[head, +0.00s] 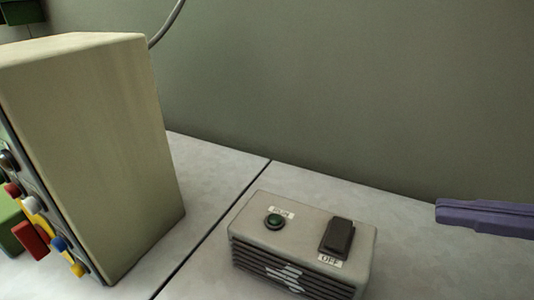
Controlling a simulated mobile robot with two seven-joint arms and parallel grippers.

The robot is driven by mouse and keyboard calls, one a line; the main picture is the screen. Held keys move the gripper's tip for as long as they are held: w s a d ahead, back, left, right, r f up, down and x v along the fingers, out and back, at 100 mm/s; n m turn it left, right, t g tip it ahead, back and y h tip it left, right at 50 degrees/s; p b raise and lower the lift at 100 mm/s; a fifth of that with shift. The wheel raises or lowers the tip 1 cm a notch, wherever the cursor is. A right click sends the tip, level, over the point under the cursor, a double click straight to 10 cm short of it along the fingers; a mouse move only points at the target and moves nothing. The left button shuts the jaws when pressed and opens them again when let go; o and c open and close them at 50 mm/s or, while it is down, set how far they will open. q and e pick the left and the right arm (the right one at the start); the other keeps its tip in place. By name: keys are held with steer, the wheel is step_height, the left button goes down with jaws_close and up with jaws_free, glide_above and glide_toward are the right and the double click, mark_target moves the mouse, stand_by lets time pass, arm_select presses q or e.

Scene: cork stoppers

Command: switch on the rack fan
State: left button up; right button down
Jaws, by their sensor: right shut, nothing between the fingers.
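The rack fan (302,226) is a grey box with dark slats and a white fan symbol on its front, low in the head view right of centre. A black rocker switch (337,238) is on its top, with an "OFF" label (330,261) at its near end. A dark green lamp (274,221) sits left of the switch and looks unlit; the label behind it is too blurred to read. My right gripper (440,212), purple, comes in from the right edge, shut and empty, apart from the fan and right of it. My left gripper is out of view.
A tall cream cabinet (110,150) stands at the left, with coloured plugs and knobs on its front. A grey cable (168,25) rises behind it. A dark seam (215,228) runs across the pale worktop. The worktop between the fan and my right gripper is clear.

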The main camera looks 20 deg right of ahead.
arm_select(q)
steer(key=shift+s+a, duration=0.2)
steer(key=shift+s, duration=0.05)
arm_select(e)
steer(key=shift+s+a, duration=0.15)
steer(key=shift+a, duration=0.05)
arm_select(q)
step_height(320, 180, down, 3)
steer(key=b, duration=0.3)
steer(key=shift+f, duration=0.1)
arm_select(e)
glide_above(355, 242)
steer(key=shift+s+a+f, duration=0.15)
steer(key=shift+f, duration=0.45)
steer(key=shift+s+a+f, duration=0.1)
steer(key=shift+a+f, duration=0.05)
steer(key=shift+f, duration=0.45)
arm_select(q)
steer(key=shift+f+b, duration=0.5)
steer(key=shift+b, duration=0.1)
arm_select(e)
steer(key=f, duration=0.2)
steer(key=shift+w+d+f, duration=0.15)
steer(key=shift+d+f, duration=0.05)
steer(key=shift+f, duration=0.15)
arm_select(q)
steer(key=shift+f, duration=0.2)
arm_select(e)
steer(key=shift+w+d+f, duration=0.1)
steer(key=shift+f, duration=0.55)
